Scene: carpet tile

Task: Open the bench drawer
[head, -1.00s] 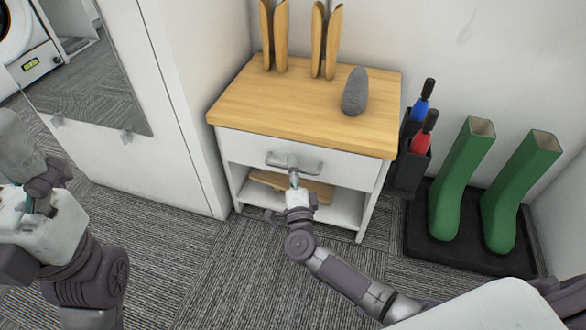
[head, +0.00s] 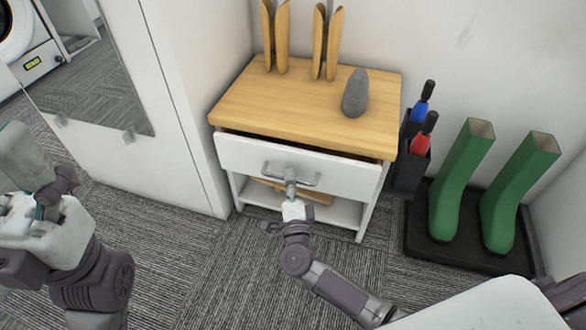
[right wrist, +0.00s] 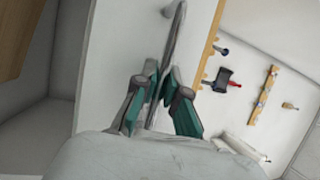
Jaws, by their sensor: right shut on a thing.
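The bench (head: 290,95) has a wooden top and a white drawer (head: 240,155) under it. The drawer stands slightly open, with a dark gap showing below the top. Its grey bar handle (head: 308,181) is on the drawer front. My right gripper (head: 291,190) is shut on the handle at its middle. In the right wrist view the green-padded fingers (right wrist: 160,92) are on both sides of the handle bar (right wrist: 177,35). My left gripper (head: 45,200) is at the left edge, away from the bench; its fingertips are hard to make out.
A grey rounded object (head: 356,93) and wooden upright pieces (head: 328,45) stand on the bench top. Green boots (head: 458,180) stand on a black tray (head: 415,243) at right, beside a dark holder (head: 408,165). A white cabinet (head: 175,120) is at left. Carpet in front is clear.

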